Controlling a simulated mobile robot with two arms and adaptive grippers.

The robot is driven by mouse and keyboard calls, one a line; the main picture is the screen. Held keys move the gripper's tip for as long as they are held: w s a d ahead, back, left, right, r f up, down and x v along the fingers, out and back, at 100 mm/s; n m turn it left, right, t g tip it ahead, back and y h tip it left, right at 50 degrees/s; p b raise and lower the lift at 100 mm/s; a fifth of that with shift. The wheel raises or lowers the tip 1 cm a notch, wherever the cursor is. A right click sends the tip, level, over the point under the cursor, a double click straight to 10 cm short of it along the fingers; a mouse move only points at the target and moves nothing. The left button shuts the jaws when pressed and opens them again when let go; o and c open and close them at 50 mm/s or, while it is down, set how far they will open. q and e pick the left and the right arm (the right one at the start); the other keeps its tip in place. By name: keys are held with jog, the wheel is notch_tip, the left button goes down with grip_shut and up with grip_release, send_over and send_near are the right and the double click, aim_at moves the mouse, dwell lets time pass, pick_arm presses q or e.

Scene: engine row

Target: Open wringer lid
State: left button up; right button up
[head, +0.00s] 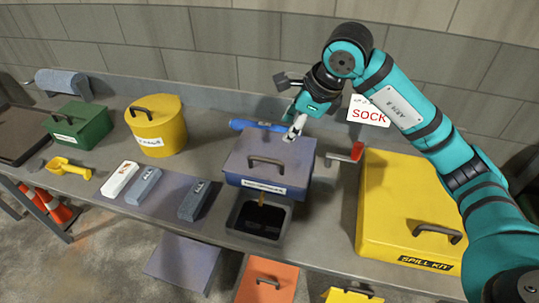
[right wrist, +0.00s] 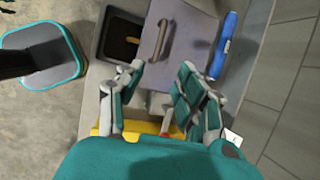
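A blue-grey lid (head: 275,154) with a dark handle (head: 267,161) and a white label sits on the bench just behind a dark open basin (head: 262,217); it looks closed. I take it as the wringer lid; its label is too small to read. In the right wrist view the lid (right wrist: 188,38) and its handle (right wrist: 160,40) lie beyond my fingertips. My right gripper (head: 297,127) is above the lid's back right part, apart from the handle. Its fingers (right wrist: 162,70) are spread with nothing between them. My left gripper is in neither view.
A blue roll (head: 257,126) lies behind the lid. A red-handled tool (head: 352,154) and a yellow spill kit case (head: 400,208) are to its right. Grey blocks (head: 195,200), a yellow bin (head: 155,127) and a green box (head: 78,125) stand left.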

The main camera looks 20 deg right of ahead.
aim_at(270, 161)
jog(key=p+x, duration=0.4)
jog(key=x, duration=1.1)
jog(key=shift+a+f, duration=0.2)
jog(key=shift+f, duration=0.05)
grip_shut()
